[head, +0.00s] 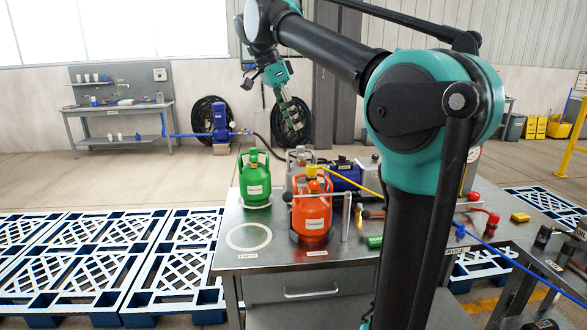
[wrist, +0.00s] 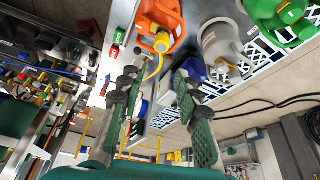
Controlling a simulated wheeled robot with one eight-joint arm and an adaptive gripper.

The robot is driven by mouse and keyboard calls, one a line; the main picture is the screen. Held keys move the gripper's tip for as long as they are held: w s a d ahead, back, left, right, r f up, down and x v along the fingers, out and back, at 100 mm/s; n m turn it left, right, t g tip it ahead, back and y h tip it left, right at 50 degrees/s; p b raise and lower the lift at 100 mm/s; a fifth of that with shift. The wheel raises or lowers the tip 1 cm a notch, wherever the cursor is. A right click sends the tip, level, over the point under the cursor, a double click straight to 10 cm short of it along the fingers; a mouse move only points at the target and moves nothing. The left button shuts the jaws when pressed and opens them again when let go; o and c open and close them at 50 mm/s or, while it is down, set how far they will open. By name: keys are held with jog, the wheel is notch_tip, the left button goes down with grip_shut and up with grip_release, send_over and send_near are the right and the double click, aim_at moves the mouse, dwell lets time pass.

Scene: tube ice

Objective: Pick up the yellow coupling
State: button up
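A yellow coupling (head: 312,171) sits at the top of the orange gas cylinder (head: 312,208), with a yellow hose (head: 350,180) leading away to the right. In the wrist view the coupling (wrist: 162,42) is beyond my fingertips, near the top centre, with the orange cylinder (wrist: 168,14) around it. My gripper (head: 290,115) hangs above and behind the cylinders in the head view, clear of the coupling. In the wrist view my gripper (wrist: 157,88) is open, its two fingers wide apart with nothing between them.
A green cylinder (head: 254,180) and a grey cylinder (head: 297,160) stand close by on the metal bench (head: 232,262). A blue pump (head: 346,177) is behind to the right. An empty white ring (head: 248,237) marks the bench's left.

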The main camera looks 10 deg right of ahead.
aim_at(310, 165)
jog(key=x, duration=1.7)
jog(key=shift+w+f, duration=0.1)
jog(key=shift+w, duration=0.05)
jog(key=shift+c, duration=0.2)
grip_shut()
